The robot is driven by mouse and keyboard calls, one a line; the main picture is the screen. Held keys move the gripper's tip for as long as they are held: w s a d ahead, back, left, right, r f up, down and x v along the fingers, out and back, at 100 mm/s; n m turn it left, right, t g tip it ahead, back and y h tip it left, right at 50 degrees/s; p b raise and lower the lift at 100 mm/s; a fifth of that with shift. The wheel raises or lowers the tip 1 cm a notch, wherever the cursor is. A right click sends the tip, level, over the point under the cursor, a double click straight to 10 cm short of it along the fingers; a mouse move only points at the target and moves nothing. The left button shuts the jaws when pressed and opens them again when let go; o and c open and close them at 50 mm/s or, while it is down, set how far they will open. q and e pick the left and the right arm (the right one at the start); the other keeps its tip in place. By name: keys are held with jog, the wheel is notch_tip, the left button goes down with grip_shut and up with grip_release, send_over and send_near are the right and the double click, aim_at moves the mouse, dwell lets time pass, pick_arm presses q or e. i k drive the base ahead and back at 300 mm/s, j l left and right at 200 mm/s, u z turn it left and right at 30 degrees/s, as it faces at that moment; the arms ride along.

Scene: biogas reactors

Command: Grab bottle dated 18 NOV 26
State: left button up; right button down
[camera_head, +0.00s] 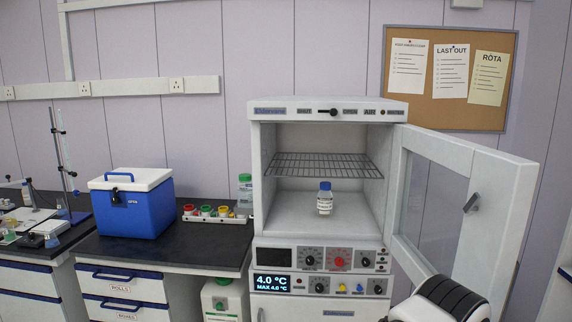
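A small clear bottle (325,203) with a blue cap and a white label stands upright on the floor of the open white cabinet (260,170). Its label is too small to read, so I cannot tell its date. The wire shelf (322,166) above it looks empty. The cabinet door (478,207) stands wide open to the right. A white and black part of my arm shows at the bottom right in front of the door, but no gripper fingers show. My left gripper is out of view. Nothing touches the bottle.
Left of the cabinet, the dark bench (170,250) holds a blue cool box (132,210), a white rack with coloured caps (217,218) and a green-capped bottle (245,189). A lab stand (63,160) is at far left. A pinboard (449,75) hangs on the wall.

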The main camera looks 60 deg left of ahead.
aim_at(324, 198)
jog(key=u, duration=1.85)
